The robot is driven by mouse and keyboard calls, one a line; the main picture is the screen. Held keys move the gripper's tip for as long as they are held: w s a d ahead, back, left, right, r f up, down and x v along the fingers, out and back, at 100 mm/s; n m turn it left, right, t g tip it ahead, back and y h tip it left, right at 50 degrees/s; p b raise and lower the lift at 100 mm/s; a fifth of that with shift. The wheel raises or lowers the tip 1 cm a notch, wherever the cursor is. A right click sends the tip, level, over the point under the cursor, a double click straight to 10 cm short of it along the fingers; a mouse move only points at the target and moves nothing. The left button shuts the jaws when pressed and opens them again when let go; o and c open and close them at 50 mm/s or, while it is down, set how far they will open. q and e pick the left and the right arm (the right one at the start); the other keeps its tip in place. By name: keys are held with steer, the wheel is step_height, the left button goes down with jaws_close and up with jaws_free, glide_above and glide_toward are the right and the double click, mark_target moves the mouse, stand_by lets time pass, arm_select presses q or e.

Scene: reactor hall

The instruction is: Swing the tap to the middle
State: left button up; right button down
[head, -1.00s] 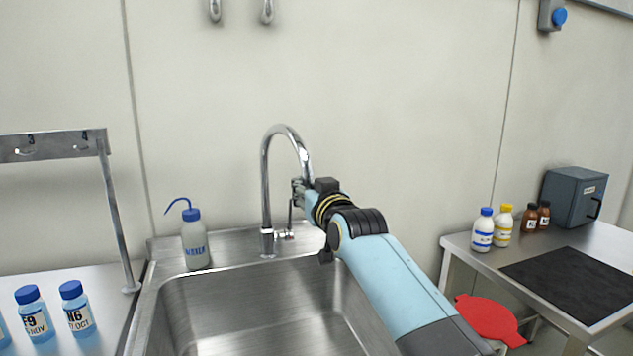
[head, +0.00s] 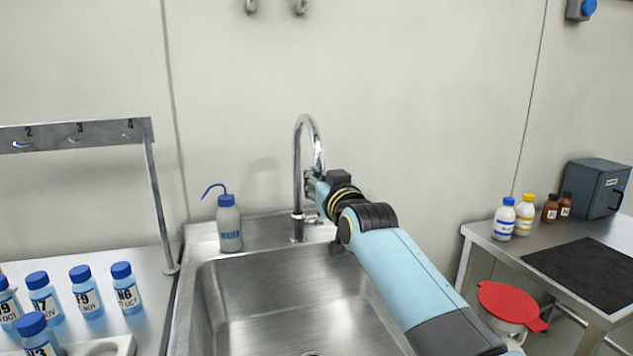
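The chrome gooseneck tap (head: 298,165) rises from the back ledge of the steel sink (head: 290,282). Its curved spout bends over to the right and towards me, looking narrow from here. My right gripper (head: 313,187) is at the spout's down-turned end, touching or very close to it. My own wrist hides most of its fingers, so I cannot tell whether it is open or shut. The wrist also hides part of the tap's right side. My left gripper is not in view.
A wash bottle (head: 229,224) stands left of the tap on the sink ledge. Several blue-capped bottles (head: 86,292) and a numbered rack (head: 75,134) are at left. A side table (head: 490,238) with bottles, a dark mat (head: 590,272) and a red-lidded bin (head: 508,306) are at right.

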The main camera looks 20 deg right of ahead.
steer(key=c, duration=1.8)
jaws_free()
steer(key=shift+s+f, duration=0.4)
steer(key=shift+c, duration=0.2)
steer(key=shift+o, duration=1.3)
steer(key=shift+s+r, duration=0.25)
steer(key=shift+s, duration=0.15)
steer(key=shift+o, duration=1.1)
steer(key=shift+s+r, duration=0.2)
steer(key=shift+o, duration=1.1)
steer(key=shift+w, duration=0.15)
steer(key=shift+w+f, duration=0.1)
steer(key=shift+w, duration=0.2)
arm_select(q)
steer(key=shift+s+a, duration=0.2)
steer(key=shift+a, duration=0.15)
arm_select(e)
steer(key=s, duration=1.2)
steer(key=shift+d, duration=0.2)
